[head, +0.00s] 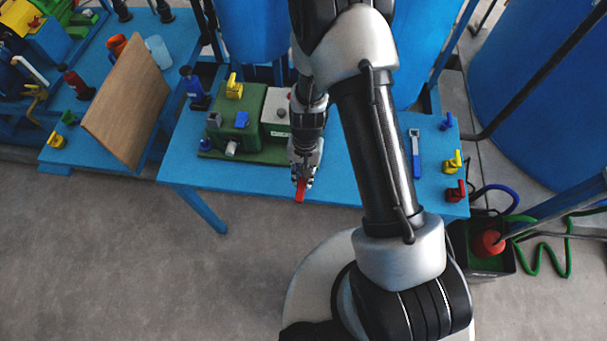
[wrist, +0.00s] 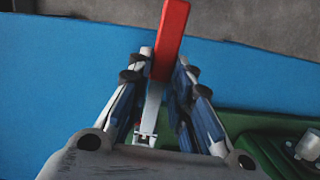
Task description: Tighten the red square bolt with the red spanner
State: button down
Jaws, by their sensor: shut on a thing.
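My gripper (head: 303,180) is shut on the red spanner (head: 300,190), just above the front edge of the blue table. In the wrist view the spanner's red bar (wrist: 172,38) stands out between the two fingertips of my gripper (wrist: 163,72). A pale grey piece shows below the red bar, between the fingers; I cannot tell if it is part of the spanner. I cannot make out the red square bolt in either view. My arm hides part of the table.
A green machine (head: 255,123) with a yellow handle (head: 234,87) stands on the blue table (head: 345,185), left of my gripper. A blue spanner (head: 415,150) lies to the right, near yellow (head: 453,162) and red (head: 455,191) valves. A brown board (head: 127,100) leans on the left table.

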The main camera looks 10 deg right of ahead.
jog(key=shift+r+p, duration=1.2)
jog(key=shift+r, duration=0.5)
